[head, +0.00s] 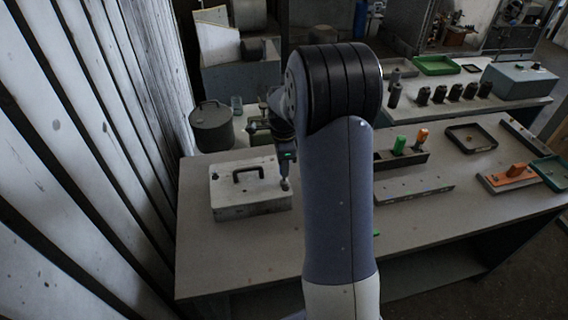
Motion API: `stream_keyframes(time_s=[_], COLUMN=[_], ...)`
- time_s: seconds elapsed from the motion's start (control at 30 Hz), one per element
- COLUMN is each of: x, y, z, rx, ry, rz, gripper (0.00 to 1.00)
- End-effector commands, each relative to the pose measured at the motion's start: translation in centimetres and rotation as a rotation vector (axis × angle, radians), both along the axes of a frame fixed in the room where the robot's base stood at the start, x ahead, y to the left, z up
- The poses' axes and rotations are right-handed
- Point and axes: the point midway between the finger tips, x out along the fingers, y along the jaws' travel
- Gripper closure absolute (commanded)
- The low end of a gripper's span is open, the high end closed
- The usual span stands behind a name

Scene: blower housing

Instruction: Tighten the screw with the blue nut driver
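A pale box-shaped housing (228,205) with a dark handle (248,172) on its top stands on the left part of the bench. My gripper (286,168) points down at the right end of the housing, partly hidden behind my arm. A small grey shape (284,185) is just below it at the housing's top right edge; I cannot tell whether this is a tool tip, a finger or the screw. No blue nut driver can be made out. A green-handled tool (399,145) and an orange-handled tool (421,137) stand in a dark rack (412,160) to the right.
A grey bar (414,189) lies in front of the rack. A dark tray (471,138) and an orange tool (515,172) are farther right. A round lidded pot (211,127) stands behind the housing. A slatted wall (100,150) is close on the left. The bench front (240,262) is clear.

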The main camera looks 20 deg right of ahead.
Motion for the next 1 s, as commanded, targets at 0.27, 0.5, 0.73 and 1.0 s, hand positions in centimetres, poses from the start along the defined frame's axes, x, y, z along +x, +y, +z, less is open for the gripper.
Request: stream_keyframes(time_s=[0.27, 0.5, 0.73, 1.0], x=[0.0, 0.0, 0.0, 0.0], y=[0.0, 0.0, 0.0, 0.0], z=[0.0, 0.3, 1.2, 2.3], rx=[0.000, 0.000, 0.000, 0.000], ry=[0.000, -0.001, -0.001, 0.000], rz=[0.002, 0.002, 0.003, 0.003], gripper=[0.98, 1.00, 1.00, 1.00])
